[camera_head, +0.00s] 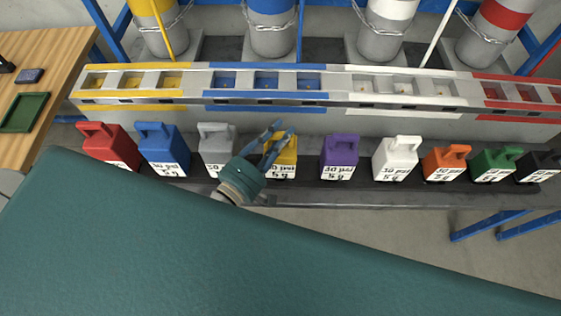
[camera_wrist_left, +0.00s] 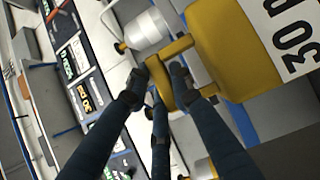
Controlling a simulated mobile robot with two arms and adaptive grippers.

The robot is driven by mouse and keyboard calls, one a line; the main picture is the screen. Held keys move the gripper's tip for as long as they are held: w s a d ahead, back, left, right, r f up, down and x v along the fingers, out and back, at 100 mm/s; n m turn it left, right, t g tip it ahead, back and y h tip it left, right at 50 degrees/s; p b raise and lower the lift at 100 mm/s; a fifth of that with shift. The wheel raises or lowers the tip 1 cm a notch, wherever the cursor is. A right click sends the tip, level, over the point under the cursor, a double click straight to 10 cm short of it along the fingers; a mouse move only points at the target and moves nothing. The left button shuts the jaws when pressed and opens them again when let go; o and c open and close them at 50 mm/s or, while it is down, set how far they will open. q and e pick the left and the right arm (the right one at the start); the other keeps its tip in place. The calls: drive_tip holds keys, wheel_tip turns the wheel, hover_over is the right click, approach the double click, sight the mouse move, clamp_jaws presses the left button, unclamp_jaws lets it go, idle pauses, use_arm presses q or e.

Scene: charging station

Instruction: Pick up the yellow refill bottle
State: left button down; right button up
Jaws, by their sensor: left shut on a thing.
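The yellow refill bottle (camera_head: 284,165) stands in the row of coloured bottles on the shelf in the head view, partly hidden behind my left gripper (camera_head: 275,139). In the left wrist view the yellow bottle (camera_wrist_left: 232,48) fills the upper right, with part of its white label showing. My left gripper (camera_wrist_left: 165,85) has its dark blue fingers around the yellow handle and is shut on it. In the head view I cannot tell whether the bottle is lifted off the shelf. My right gripper is not in view.
A grey bottle (camera_head: 217,148) is close on the left and a purple bottle (camera_head: 340,157) on the right. Several other bottles stand along the shelf. A coloured slotted rail (camera_head: 335,98) runs behind them. A wooden table (camera_head: 55,60) is at the left.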

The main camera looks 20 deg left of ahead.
use_arm(q)
drive_tip(key=shift+w+r, duration=0.15)
drive_tip(key=shift+r, duration=0.15)
